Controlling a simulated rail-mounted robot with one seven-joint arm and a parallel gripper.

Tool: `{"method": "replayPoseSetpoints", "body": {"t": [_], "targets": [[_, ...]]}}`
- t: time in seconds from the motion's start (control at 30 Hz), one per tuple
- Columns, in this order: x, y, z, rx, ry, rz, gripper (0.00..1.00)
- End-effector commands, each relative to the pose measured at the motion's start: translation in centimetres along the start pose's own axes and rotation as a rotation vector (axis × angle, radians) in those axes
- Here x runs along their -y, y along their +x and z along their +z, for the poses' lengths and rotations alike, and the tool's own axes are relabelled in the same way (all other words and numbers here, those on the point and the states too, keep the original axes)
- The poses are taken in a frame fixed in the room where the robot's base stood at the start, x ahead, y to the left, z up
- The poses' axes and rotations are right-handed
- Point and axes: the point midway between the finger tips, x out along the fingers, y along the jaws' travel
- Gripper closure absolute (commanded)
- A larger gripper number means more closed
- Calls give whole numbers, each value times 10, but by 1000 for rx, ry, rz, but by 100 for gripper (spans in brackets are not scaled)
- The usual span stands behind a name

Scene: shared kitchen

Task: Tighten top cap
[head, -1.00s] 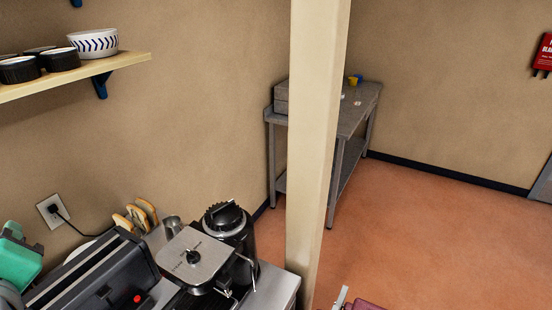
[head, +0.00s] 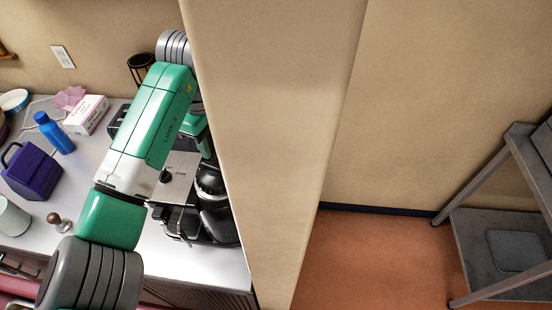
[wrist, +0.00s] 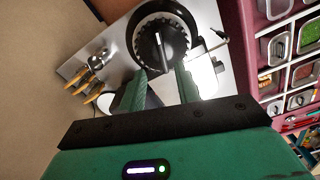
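The round black top cap (wrist: 177,30) has a ridged edge and a raised bar across its middle. It sits on a dark appliance on the counter. In the head view, a dark appliance with a rounded top (head: 212,182) stands beside a steel-topped machine (head: 180,178) with a black knob. My gripper (wrist: 161,74) is open in the wrist view. Its two green fingers point at the cap's near edge, one on each side of the bar's line, with nothing between them. I cannot tell whether they touch the cap.
A beige pillar (head: 265,130) stands close to the right of the appliances. The counter (head: 115,238) also holds a blue bottle (head: 54,132), a purple container (head: 32,172) and a tissue box (head: 87,114). Several items with yellowish ends (wrist: 88,80) lie left of the cap.

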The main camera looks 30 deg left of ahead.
Motion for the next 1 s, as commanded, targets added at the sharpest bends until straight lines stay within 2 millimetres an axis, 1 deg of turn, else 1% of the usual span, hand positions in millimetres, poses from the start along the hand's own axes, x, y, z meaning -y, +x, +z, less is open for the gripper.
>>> {"method": "replayPoseSetpoints", "body": {"t": [0.03, 0.17, 0.27, 0.4, 0.5, 0.6, 0.7, 0.9, 0.93, 1.0], "targets": [[2, 0, -2, 1, -8, -5, 67], [2, 4, -2, 1, -6, -5, 67], [2, 19, -1, 1, -5, -6, 67], [2, 47, -1, 0, -4, -6, 67], [1, 63, -1, 1, -4, -4, 67], [1, 74, -1, 0, -3, -3, 67], [1, 78, 0, 0, -2, -2, 67], [1, 79, 0, 0, -2, -2, 67], [1, 79, 0, 0, -2, -2, 69], [1, 78, 0, 0, -1, -2, 83]]}}
